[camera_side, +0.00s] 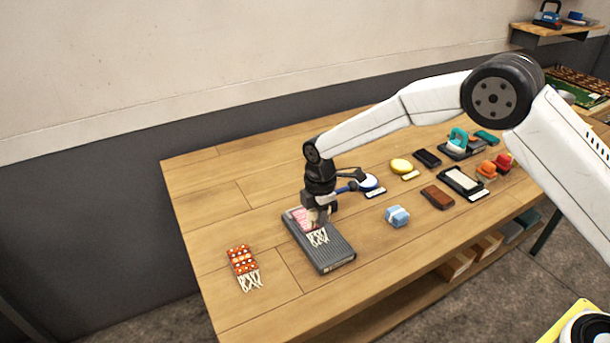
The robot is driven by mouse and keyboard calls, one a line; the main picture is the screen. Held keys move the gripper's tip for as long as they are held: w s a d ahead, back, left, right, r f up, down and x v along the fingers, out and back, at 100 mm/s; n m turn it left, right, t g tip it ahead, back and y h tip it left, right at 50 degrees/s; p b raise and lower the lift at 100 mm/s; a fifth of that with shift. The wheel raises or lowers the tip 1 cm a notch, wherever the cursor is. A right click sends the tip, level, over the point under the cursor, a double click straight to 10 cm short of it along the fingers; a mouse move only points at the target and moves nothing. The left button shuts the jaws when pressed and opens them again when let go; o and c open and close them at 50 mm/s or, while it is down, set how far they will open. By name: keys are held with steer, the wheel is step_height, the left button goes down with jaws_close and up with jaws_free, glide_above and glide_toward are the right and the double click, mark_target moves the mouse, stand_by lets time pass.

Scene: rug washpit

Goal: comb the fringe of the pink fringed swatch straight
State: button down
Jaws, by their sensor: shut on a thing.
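The pink fringed swatch (298,215) lies on a dark grey ribbed board (328,254). Its white fringe (317,238) points toward the front, and the strands look crossed and tangled. My gripper (318,208) points down over the swatch and hides part of it. It is shut on a small grey-brown comb-like tool (318,217), mostly covered by the fingers. The tool is at the top of the fringe, where it meets the pink part. I cannot tell whether its teeth touch the strands.
An orange patterned swatch (242,260) with tangled white fringe lies left of the board. Several brushes and sponges fill the table's right side.

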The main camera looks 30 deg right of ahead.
mark_target(325, 245)
steer(key=shift+f, duration=1.7)
steer(key=shift+f, duration=0.25)
steer(key=shift+s+f, duration=0.1)
steer(key=shift+f, duration=0.2)
stand_by(1.2)
steer(key=shift+s+r, duration=0.15)
steer(key=shift+r, duration=0.2)
stand_by(1.3)
steer(key=shift+f, duration=0.3)
stand_by(0.7)
steer(key=shift+s+f, duration=0.2)
steer(key=shift+s, duration=1)
stand_by(0.7)
